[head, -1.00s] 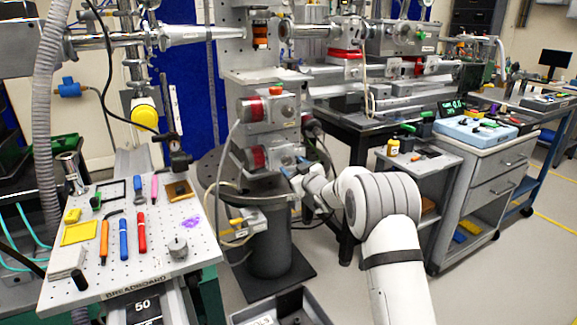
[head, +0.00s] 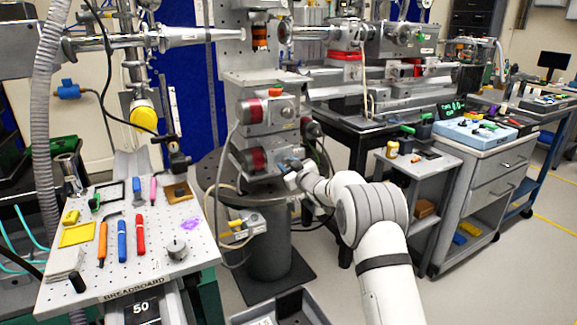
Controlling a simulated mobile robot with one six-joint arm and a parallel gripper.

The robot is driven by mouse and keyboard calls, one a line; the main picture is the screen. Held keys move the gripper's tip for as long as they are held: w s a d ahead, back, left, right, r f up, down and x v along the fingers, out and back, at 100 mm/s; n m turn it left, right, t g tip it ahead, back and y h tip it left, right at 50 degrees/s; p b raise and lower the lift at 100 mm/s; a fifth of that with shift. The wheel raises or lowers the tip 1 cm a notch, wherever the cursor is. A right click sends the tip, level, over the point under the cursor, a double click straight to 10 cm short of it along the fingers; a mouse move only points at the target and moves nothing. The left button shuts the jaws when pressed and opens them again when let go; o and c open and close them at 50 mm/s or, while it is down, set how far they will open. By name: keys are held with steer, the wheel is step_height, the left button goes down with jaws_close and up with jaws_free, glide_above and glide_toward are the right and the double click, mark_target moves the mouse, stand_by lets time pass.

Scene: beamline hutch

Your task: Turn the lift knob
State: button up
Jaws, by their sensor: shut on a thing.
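The lift stage (head: 262,160) is the lower of two grey stage blocks with red parts, on a post in the middle of the head view. The lift knob is on its right front face and is mostly hidden by my gripper. My gripper (head: 287,166) is at that face, at the end of my white arm, with its jaws shut on the lift knob. The fingertips are small and dark here, so the exact grip and the knob's angle cannot be made out.
The upper stage block (head: 268,115) has its own round knob (head: 287,112) just above. A hose and cables hang to the left of the post. A breadboard (head: 120,285) with tools stands at left; a grey cart (head: 418,165) stands at right.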

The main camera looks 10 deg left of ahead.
steer(key=c, duration=0.3)
steer(key=shift+r+m+p, duration=0.1)
steer(key=shift+m+p, duration=0.2)
steer(key=shift+p, duration=0.05)
steer(key=m+p, duration=0.3)
steer(key=shift+r, duration=0.15)
steer(key=m+p, duration=0.3)
steer(key=m, duration=0.2)
steer(key=m+p, duration=0.2)
steer(key=m, duration=0.2)
steer(key=shift+m+p, duration=0.3)
steer(key=m+p, duration=0.2)
steer(key=m, duration=0.3)
steer(key=shift+d, duration=0.1)
steer(key=m+p, duration=0.1)
steer(key=m, duration=0.4)
steer(key=shift+p, duration=0.4)
steer(key=shift+m, duration=0.4)
